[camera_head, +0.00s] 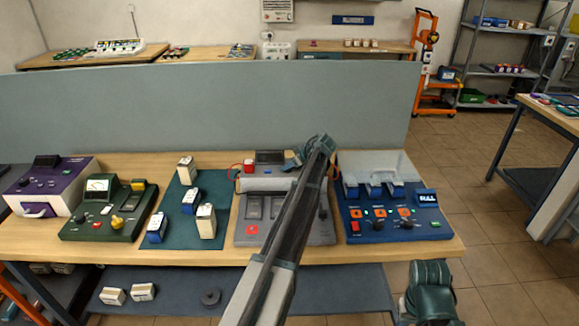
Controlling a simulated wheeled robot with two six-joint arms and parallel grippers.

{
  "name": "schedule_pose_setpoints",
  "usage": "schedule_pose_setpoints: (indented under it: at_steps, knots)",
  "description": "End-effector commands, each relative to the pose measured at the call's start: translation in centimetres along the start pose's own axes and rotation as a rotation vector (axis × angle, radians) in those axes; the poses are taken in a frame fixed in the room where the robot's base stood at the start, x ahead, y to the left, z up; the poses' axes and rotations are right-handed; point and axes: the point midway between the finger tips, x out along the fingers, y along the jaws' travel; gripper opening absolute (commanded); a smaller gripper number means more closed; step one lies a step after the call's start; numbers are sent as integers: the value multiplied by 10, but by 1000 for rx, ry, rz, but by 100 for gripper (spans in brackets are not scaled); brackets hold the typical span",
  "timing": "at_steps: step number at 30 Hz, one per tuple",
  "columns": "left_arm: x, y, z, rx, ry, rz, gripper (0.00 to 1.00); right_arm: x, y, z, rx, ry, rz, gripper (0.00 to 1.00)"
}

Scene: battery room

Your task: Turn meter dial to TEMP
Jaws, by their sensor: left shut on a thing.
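My left arm reaches up across the middle of the bench. Its gripper (303,156) is at the back of the grey unit (247,232), by a dark-screened part (270,157). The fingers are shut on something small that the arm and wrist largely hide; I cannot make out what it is. No dial marking or TEMP label is readable. A green unit (132,236) with a white needle meter (97,188) and a yellow knob (117,222) stands to the left, apart from my gripper. My right arm shows at the lower right; its fingertips are not visible.
A purple unit (62,180) stands at the bench's left end and a blue unit (395,230) at the right. Several white-and-blue blocks stand on a dark mat (178,205). A grey partition (210,110) closes the back. Open floor (480,240) lies to the right.

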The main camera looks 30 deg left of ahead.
Motion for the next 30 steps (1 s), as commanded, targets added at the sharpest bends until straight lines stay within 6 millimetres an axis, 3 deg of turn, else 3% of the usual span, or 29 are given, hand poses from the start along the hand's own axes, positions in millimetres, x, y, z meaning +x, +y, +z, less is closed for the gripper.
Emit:
schedule_pose_setpoints:
  at_steps: [11, 30]
  knots:
    - [-1, -3, 1, 55, -1, 56, 0, 0, 0, 0, 0, 0, 0, 50]
    - [1, -10, -2, 453, -1, 458, 0, 0, 0, 0, 0, 0, 0, 50]
